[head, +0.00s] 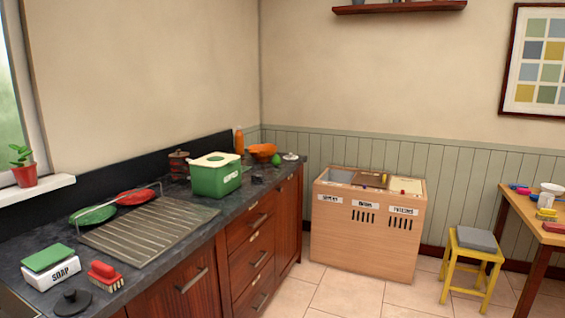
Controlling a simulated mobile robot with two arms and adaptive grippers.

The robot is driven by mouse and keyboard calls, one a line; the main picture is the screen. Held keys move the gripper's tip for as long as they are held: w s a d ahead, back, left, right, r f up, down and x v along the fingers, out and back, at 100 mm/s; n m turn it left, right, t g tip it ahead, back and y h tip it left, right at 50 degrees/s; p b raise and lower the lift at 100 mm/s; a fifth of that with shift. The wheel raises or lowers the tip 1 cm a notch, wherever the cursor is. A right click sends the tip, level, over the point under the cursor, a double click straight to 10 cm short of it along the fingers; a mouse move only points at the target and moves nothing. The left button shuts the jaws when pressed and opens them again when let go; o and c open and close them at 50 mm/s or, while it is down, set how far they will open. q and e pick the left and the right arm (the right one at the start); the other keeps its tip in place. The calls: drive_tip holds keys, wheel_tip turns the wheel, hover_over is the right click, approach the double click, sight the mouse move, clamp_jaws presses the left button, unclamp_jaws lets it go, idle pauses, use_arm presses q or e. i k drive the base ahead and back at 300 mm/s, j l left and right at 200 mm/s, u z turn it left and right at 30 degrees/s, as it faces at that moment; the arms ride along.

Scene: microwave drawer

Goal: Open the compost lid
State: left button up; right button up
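A green box-shaped caddy (216,180) stands at the back of the dark counter. Its white lid (214,160) lies on top and looks shut. A small pale label (231,176) is on its front, too small to read. I take this as the compost bin, but the frame does not confirm it. Neither of my grippers is in view.
A wooden bin (345,240) with labelled sections stands against the back wall. A dish rack (150,230) is on the counter, with a soap box (50,273) and red brush (105,275) nearer. A yellow stool (470,265) stands right.

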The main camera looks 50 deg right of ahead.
sight(217, 160)
drive_tip(key=z, duration=1.35)
drive_tip(key=i+l, duration=0.2)
drive_tip(key=i+z, duration=0.05)
drive_tip(key=i, duration=0.05)
